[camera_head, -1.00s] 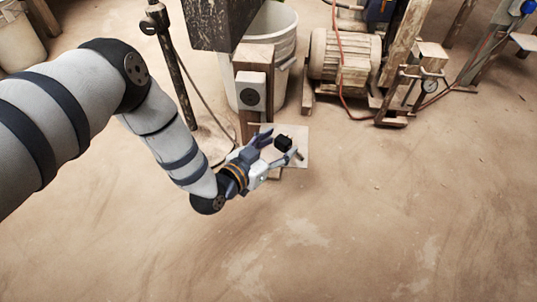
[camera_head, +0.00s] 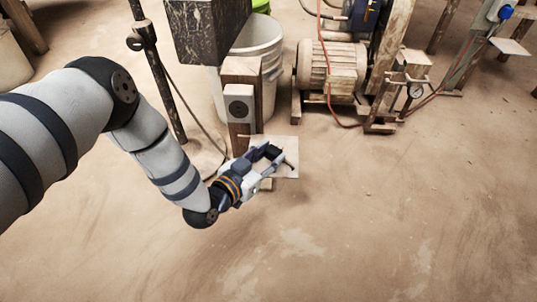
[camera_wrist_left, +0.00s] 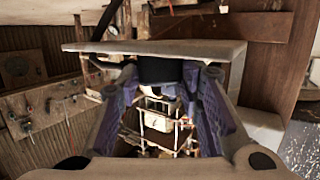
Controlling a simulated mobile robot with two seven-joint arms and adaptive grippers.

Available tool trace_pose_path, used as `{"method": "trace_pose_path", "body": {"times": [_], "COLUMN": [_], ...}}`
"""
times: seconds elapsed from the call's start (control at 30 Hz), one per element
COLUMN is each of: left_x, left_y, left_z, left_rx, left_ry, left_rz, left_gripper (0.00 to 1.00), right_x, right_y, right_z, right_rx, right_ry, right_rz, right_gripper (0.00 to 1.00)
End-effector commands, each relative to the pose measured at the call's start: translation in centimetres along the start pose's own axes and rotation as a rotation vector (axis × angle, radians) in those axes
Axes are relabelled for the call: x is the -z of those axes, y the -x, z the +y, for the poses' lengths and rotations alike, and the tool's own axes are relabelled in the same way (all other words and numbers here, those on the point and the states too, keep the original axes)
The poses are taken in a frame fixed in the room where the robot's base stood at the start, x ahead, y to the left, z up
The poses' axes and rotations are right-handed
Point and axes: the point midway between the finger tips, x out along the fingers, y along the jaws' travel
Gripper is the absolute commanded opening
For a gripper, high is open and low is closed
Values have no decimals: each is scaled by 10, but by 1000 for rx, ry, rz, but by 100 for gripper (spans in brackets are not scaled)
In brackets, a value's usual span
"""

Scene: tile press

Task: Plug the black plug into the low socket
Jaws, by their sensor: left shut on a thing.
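The black plug (camera_head: 272,153) is a small dark block at a pale square shelf (camera_head: 289,171). My left gripper (camera_head: 270,155) reaches in from the left and is shut on the plug. In the left wrist view the black plug (camera_wrist_left: 158,71) sits between the two fingertips, right against the shelf's edge (camera_wrist_left: 190,48). Whether it still rests on the shelf I cannot tell. A grey socket plate with a round dark face (camera_head: 238,108) is on a wooden post, behind and left of the gripper. My right gripper is not in view.
The wooden post (camera_head: 241,70) stands before a white bucket (camera_head: 262,45). A dark metal pole (camera_head: 160,70) with a cable is left of the post. A motor (camera_head: 332,70) and a gauge stand (camera_head: 397,90) are to the right. The front floor is clear.

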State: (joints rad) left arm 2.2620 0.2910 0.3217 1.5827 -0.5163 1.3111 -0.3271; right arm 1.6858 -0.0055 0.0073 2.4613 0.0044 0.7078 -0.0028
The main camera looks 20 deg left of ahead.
Motion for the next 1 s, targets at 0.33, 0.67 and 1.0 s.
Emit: {"method": "trace_pose_path", "body": {"times": [0.33, 0.67, 1.0], "left_x": [70, 87, 87], "left_y": [50, 100, 68], "left_z": [-16, -39, -59], "left_rx": [278, 584, 587], "left_ry": [86, 131, 131], "left_rz": [21, -1, -5], "left_gripper": [0, 0, 0], "right_x": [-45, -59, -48], "right_y": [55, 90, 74], "right_z": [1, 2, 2], "right_rx": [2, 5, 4], "right_ry": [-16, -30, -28], "right_rz": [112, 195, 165], "right_gripper": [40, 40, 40]}}
